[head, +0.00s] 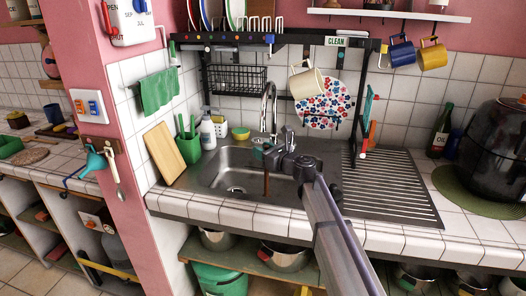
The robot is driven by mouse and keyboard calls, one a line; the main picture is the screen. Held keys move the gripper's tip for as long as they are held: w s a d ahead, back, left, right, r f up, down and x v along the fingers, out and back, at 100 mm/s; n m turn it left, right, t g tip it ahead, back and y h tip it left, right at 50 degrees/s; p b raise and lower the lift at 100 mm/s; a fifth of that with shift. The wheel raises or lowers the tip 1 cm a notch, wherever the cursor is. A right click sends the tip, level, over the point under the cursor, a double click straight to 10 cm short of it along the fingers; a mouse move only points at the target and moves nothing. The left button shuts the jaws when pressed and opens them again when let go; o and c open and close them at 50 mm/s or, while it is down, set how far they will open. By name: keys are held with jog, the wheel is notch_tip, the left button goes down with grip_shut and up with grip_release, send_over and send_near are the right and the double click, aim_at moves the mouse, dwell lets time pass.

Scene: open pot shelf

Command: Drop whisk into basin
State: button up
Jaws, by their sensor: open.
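The sink basin (215,180) is a steel bowl set in the white tiled counter, with its drain showing near the front. My gripper (268,158) is over the right part of the basin, in front of the tap, with its jaws open. A thin dark brown upright piece (267,184) shows just below the gripper, against the basin. I cannot tell whether it is the whisk's handle or whether it touches the jaws. No wire whisk head can be made out. My arm covers the basin's right front edge.
The curved tap (268,105) stands close behind my gripper. A dish rack (275,40) spans above the sink, with a cream mug (306,82) hanging. A green utensil holder (188,148) and cutting board (164,153) stand left. A ridged drainboard (395,185) lies right, mostly clear.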

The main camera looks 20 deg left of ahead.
jog(key=r+v, duration=0.1)
jog(key=v, duration=1.1)
jog(key=shift+p, duration=0.3)
